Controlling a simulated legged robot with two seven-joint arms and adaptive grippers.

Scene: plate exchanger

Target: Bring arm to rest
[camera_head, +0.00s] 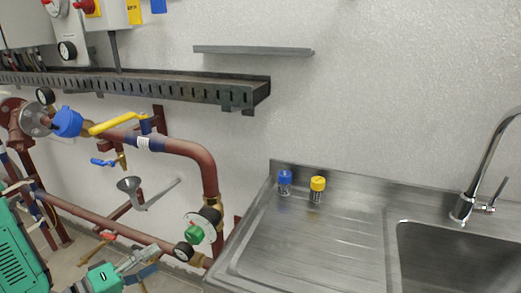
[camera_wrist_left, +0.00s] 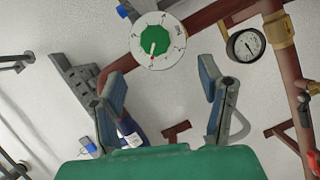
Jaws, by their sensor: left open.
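My left gripper (camera_head: 150,262) is low in the head view, left of the sink unit, with its green body and grey fingers in front of the red-brown pipes. In the left wrist view its two blue-padded fingers (camera_wrist_left: 163,80) stand wide apart, with nothing held between them. A white round dial with a green centre (camera_wrist_left: 157,40) shows beyond the fingertips, apart from them. The dial also shows in the head view (camera_head: 198,229), to the right of the gripper. My right gripper is in neither view.
The steel sink unit (camera_head: 300,250) fills the lower right, with a blue-capped bottle (camera_head: 285,182) and a yellow-capped bottle (camera_head: 317,189) on it. A pressure gauge (camera_head: 183,251) sits close to the gripper.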

